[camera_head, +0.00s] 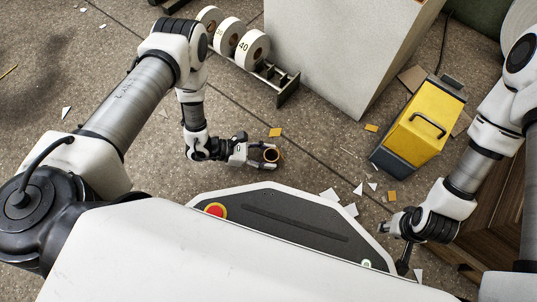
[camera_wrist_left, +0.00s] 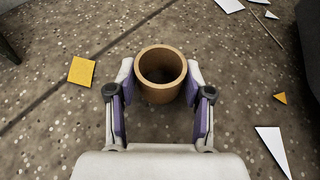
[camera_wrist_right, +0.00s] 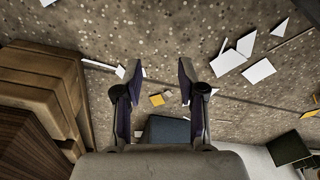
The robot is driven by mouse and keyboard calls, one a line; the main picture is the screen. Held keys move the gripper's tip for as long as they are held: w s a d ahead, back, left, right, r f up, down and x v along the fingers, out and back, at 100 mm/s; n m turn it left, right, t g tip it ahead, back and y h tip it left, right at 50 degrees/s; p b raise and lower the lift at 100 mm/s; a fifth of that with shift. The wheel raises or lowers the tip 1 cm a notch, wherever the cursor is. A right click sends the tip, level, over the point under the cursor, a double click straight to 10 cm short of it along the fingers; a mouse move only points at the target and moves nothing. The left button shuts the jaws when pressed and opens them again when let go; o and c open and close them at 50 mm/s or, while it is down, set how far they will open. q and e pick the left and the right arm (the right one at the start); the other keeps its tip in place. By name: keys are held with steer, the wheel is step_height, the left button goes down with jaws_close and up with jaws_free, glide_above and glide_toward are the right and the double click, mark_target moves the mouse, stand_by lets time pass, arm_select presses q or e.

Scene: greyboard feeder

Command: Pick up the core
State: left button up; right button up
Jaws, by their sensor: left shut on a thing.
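The core is a short brown cardboard tube (camera_wrist_left: 160,82), open at its upper end. It sits between the two fingers of my left gripper (camera_wrist_left: 160,92), which is shut on it. In the head view the core (camera_head: 271,155) shows at the tips of my left gripper (camera_head: 264,156), above the floor in front of my base. How high it is held I cannot tell exactly. My right gripper (camera_wrist_right: 160,85) is open and empty, at the right of the head view (camera_head: 392,230), with only floor and scraps seen between its fingers.
A rack (camera_head: 287,90) with several white rolls stands at the back. A large pale box (camera_head: 330,55) is beside it. A yellow and grey case with a handle (camera_head: 420,125) stands at right. Wooden boxes (camera_wrist_right: 45,90) are near my right gripper. Paper scraps litter the floor.

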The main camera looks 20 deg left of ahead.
mark_target(266, 151)
arm_select(q)
steer(key=shift+r+p, duration=0.35)
steer(key=shift+r, duration=0.2)
arm_select(e)
steer(key=shift+s+r, duration=0.1)
steer(key=shift+r, duration=0.45)
arm_select(q)
steer(key=r+p, duration=0.3)
steer(key=shift+a, duration=0.2)
steer(key=s+a+p, duration=0.1)
steer(key=a, duration=0.4)
steer(key=s+a+p, duration=0.1)
steer(key=a+p, duration=0.1)
steer(key=a, duration=0.3)
steer(key=s+a+p, duration=0.1)
steer(key=a, duration=0.4)
steer(key=shift+a+r+p, duration=0.2)
steer(key=shift+r+p, duration=0.1)
steer(key=shift+p, duration=0.1)
arm_select(e)
step_height(266, 151, up, 8)
steer(key=s, duration=0.2)
steer(key=shift+g, duration=0.4)
steer(key=shift+a, duration=0.1)
